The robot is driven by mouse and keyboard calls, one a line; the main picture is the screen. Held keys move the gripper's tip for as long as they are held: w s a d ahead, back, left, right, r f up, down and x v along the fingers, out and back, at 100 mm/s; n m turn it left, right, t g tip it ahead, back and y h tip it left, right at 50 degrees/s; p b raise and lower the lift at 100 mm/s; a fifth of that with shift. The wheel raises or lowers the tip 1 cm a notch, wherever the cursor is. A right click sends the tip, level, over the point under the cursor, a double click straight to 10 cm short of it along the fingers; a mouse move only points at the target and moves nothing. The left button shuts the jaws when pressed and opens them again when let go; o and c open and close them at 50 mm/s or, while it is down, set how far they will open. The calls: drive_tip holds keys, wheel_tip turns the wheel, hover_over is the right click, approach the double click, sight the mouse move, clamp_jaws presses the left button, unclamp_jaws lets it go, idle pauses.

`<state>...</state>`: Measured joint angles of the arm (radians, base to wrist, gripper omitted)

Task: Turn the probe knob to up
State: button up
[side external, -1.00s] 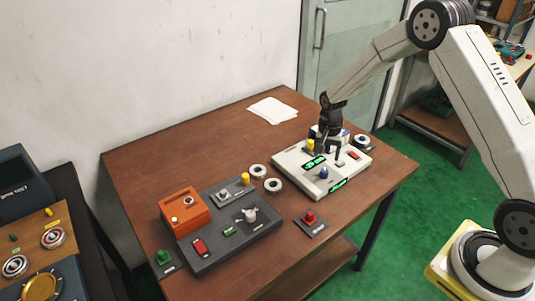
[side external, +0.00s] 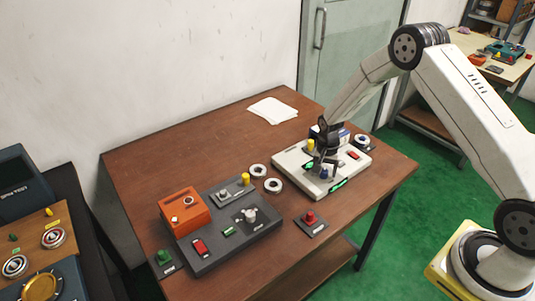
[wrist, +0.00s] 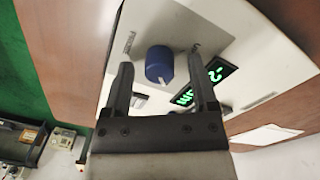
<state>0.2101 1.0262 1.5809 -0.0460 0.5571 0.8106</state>
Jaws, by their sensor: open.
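A blue knob (side external: 323,174) stands on the white instrument panel (side external: 289,158) at the right of the table. In the wrist view the blue knob (wrist: 159,66) sits between the two fingers of my gripper (wrist: 160,60). The fingers are apart, with a visible gap on each side of the knob. In the side view my gripper (side external: 322,166) is low over the panel and partly hides the knob.
A green lit display (side external: 338,184), a yellow knob (side external: 311,144) and a red switch (side external: 354,155) share the panel. Bearing rings (side external: 273,185) lie to its left. A red button box (side external: 310,219) and a dark panel (side external: 213,259) stand nearer the front. The table's back left is clear.

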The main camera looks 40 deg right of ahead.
clamp_jaws()
drive_tip(key=shift+n, duration=0.5)
drive_tip(key=n, duration=0.3)
drive_tip(key=shift+n, duration=0.3)
drive_tip(key=n, duration=1.3)
drive_tip(key=shift+s+t, duration=0.1)
drive_tip(key=shift+t, duration=0.2)
drive_tip(key=shift+n, duration=0.3)
unclamp_jaws()
